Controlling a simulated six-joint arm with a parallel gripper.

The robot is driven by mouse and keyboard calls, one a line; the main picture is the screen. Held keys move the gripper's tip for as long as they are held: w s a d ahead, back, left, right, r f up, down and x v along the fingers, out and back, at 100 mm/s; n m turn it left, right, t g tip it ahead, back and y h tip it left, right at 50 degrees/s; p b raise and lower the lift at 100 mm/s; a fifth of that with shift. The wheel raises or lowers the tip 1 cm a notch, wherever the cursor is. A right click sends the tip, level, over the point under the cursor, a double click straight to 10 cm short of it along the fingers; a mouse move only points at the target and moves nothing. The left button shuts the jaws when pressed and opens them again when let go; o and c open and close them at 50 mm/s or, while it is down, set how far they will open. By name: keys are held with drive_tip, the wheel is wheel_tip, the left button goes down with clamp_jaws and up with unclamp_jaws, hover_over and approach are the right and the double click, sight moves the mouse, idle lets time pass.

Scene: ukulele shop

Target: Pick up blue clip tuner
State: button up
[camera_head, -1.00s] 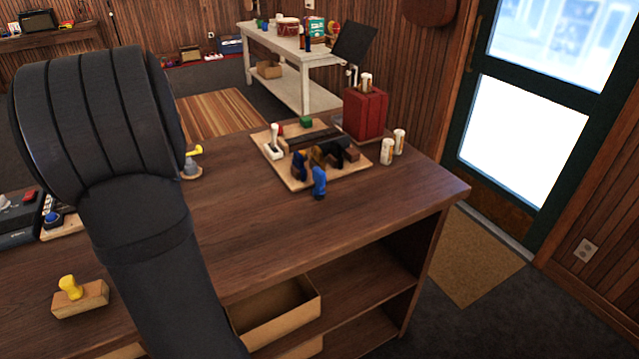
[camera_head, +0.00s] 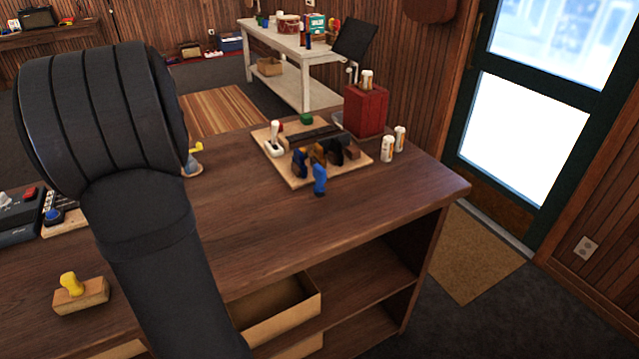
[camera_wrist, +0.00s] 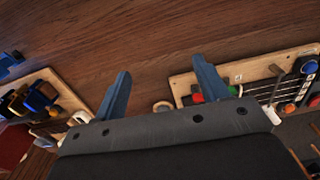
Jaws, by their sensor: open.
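A bright blue clip tuner (camera_head: 319,180) is on the table at the front edge of a wooden board (camera_head: 299,184). In the wrist view, a bright blue piece (camera_wrist: 10,62), which looks like the same tuner, is at the left edge, partly cut off and apart from the board (camera_wrist: 72,96). A darker blue clip (camera_head: 299,163) is on the board beside brown and black ones. My gripper (camera_wrist: 162,85) is open and empty above the table, with the blue piece well to the left of its fingers. The gripper is hidden in the head view, where my dark arm link shows.
A red box (camera_head: 366,112) and white cylinders (camera_head: 387,149) stand behind and right of the board. A yellow-handled stamp (camera_head: 70,290) sits at the front left. Bare tabletop (camera_head: 250,220) lies before the tuner.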

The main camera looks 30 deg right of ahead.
drive_tip(key=d+r+m, duration=0.2)
drive_tip(key=d+m, duration=0.6)
drive_tip(key=d, duration=0.9)
drive_tip(key=m, duration=0.9)
approach(320, 168)
wheel_tip(320, 168, down, 9)
drive_tip(key=shift+f, duration=0.1)
drive_tip(key=shift+w+d+f, duration=0.1)
drive_tip(key=shift+w+f, duration=0.05)
drive_tip(key=shift+f, duration=1.2)
drive_tip(key=shift+w+f, duration=0.1)
drive_tip(key=shift+f, duration=1.2)
drive_tip(key=c, duration=1.1)
drive_tip(key=shift+r, duration=0.1)
